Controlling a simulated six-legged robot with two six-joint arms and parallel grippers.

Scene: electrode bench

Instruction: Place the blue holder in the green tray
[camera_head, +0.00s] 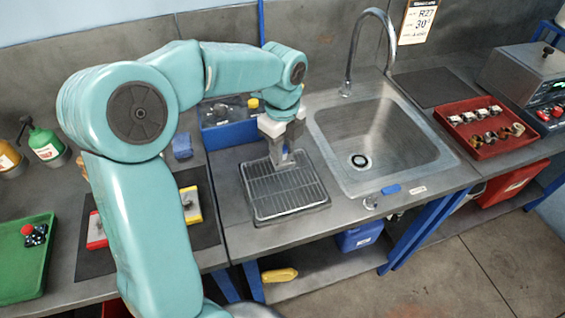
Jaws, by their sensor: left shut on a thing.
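My left gripper (282,148) points down over the wire drying rack (262,205) left of the sink. It is shut on a small greyish thing (287,160), mostly hidden between the fingers; I cannot tell whether it is the blue holder. A small blue object (182,146) stands on the bench left of my left gripper, partly beside my arm. The green tray (40,278) lies at the far left of the bench, with a black piece with a red knob (34,235) in it. My right gripper is not in view.
The steel sink (400,150) with a tall tap lies to the right. A blue bin (222,130) stands behind the rack. A red tray (480,145) of several small parts lies at right. Most of the green tray is free.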

